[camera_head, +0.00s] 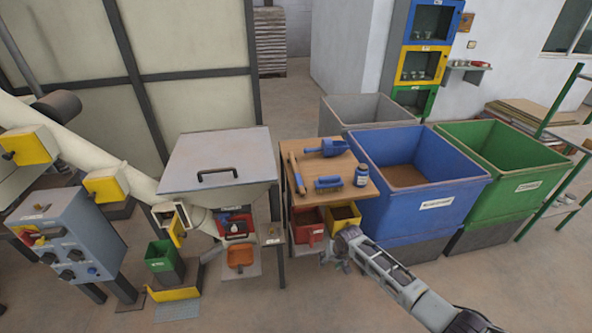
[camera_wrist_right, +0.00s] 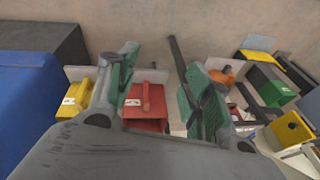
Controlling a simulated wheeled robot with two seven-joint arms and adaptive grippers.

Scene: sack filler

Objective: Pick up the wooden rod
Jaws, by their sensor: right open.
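The wooden rod (camera_head: 297,172) lies along the left part of the small wooden tabletop (camera_head: 338,203) in the head view. It is a thin, light brown stick, apart from the blue tools beside it. My right gripper (camera_head: 338,247) is open and empty, in front of and below the tabletop, near the bins under it. In the right wrist view the two green-padded fingers (camera_wrist_right: 160,90) are spread, with a red bin seen between them. The rod is not visible in the right wrist view. My left gripper is not in view.
A blue scoop (camera_head: 327,148), a blue-handled tool (camera_head: 328,184) and a blue jar (camera_head: 361,175) share the tabletop. A red bin (camera_head: 308,226) and a yellow bin (camera_head: 343,215) sit below. A large blue container (camera_head: 425,205) stands close on the right, a hopper (camera_head: 217,160) on the left.

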